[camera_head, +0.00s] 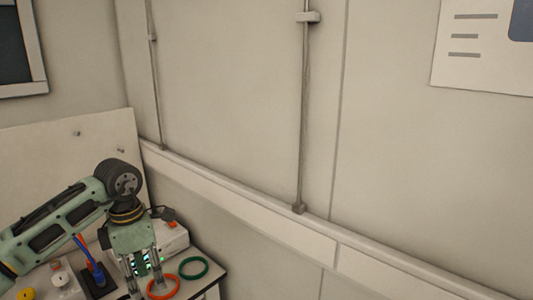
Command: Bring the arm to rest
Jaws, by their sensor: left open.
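My left arm comes in from the lower left, with green links and a dark wrist joint. My left gripper (147,279) points down at the right end of a bench and is open, with nothing visible between its fingers. Its fingertips are close to an orange ring (163,289) that lies on the bench; I cannot tell if they touch it. A green ring (194,268) lies just to the right. My right gripper is not in view.
A white device (172,238) with small lights stands behind the gripper. The bench edge (217,280) ends right of the rings. A blue-and-red item (97,274) stands left of the gripper. A plain wall with thin vertical pipes (304,120) fills the right side.

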